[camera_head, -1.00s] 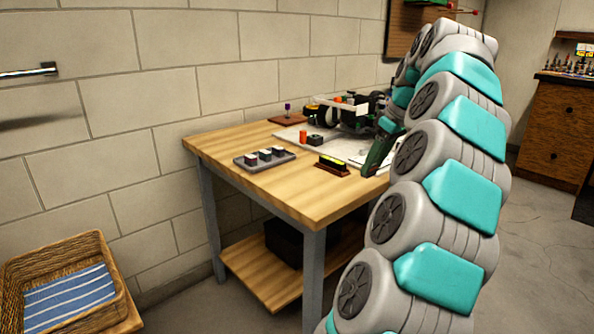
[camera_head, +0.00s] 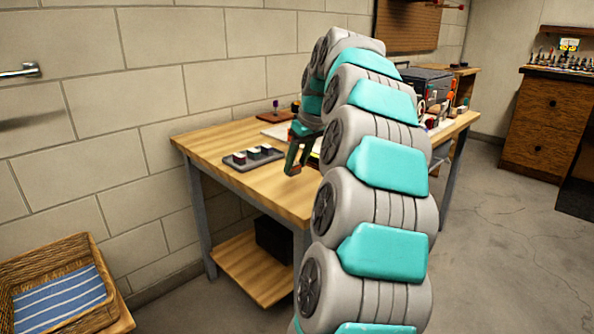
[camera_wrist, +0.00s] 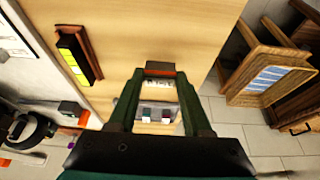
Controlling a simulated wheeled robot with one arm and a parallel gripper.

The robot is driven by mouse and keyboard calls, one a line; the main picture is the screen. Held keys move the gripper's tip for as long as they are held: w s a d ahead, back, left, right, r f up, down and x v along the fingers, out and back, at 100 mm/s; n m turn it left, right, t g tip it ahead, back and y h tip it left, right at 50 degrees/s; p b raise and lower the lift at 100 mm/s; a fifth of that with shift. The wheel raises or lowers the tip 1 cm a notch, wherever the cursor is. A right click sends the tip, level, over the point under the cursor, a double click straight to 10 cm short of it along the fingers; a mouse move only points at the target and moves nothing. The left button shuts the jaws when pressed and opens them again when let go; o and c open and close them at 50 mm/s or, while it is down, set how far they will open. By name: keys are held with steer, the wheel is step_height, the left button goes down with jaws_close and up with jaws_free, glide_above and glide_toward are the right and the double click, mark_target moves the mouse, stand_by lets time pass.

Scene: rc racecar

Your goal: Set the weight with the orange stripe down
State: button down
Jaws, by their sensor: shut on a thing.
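My gripper (camera_head: 292,160) is over the workbench's front part, to the right of the small grey tray (camera_head: 236,164) in the head view. In the wrist view its two dark green fingers (camera_wrist: 160,76) are shut on a small block with an orange-red band, the weight with the orange stripe (camera_wrist: 160,66). The block is held at the fingertips, above the wooden top. The tray's small dark blocks (camera_head: 253,153) show pale and red tops. They also appear between the fingers in the wrist view (camera_wrist: 147,114). The exact gap under the held weight cannot be told.
The wooden workbench (camera_head: 215,138) has bare room around the tray. A yellow bar in a brown holder (camera_wrist: 78,58) lies nearby. A wheel of the car (camera_wrist: 33,130) is at left in the wrist view. A wicker basket (camera_head: 50,255) with striped cloth stands apart at lower left.

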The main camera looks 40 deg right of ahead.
mark_target(296, 173)
steer(key=shift+f, duration=1.4)
steer(key=shift+f, duration=0.1)
steer(key=shift+f, duration=0.1)
steer(key=shift+c, duration=1.7)
jaws_free()
steer(key=v, duration=1.2)
